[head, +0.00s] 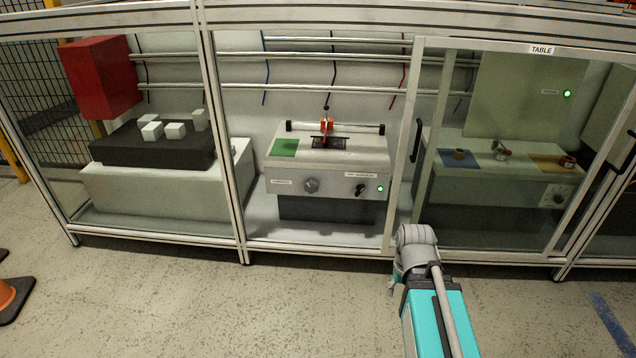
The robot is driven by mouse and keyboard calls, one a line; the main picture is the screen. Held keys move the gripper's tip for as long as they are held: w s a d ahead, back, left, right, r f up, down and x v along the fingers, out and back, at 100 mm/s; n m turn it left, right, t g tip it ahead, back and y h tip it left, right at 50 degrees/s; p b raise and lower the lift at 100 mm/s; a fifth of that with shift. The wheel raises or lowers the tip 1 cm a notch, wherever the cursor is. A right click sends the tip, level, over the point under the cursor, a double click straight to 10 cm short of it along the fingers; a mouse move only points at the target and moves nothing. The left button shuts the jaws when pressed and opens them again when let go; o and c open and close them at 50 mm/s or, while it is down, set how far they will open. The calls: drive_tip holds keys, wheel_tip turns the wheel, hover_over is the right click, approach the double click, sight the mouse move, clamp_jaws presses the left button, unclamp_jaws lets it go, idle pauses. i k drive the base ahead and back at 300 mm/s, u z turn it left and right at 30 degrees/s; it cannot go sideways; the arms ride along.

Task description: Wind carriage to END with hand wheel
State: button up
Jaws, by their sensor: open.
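A red-orange piece (327,126) that looks like a carriage sits near the middle of a horizontal rail (358,128) on the middle bench machine (345,158). A round grey knob (311,185) is on that machine's front panel; I cannot tell whether it is the hand wheel. No END mark is readable. My arm is at the bottom right in front of the cabinets, apart from the machines. My gripper cannot be made out in this view.
A sliding glass door (413,140) with a dark handle covers the right bay, labelled TABLE. The middle bay looks open in front. A black block (150,150) with white cubes and a red box (100,77) are at left. An orange cone (12,296) stands on clear floor.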

sight(311, 186)
drive_tip(key=i, duration=0.95)
drive_tip(key=u, duration=0.6)
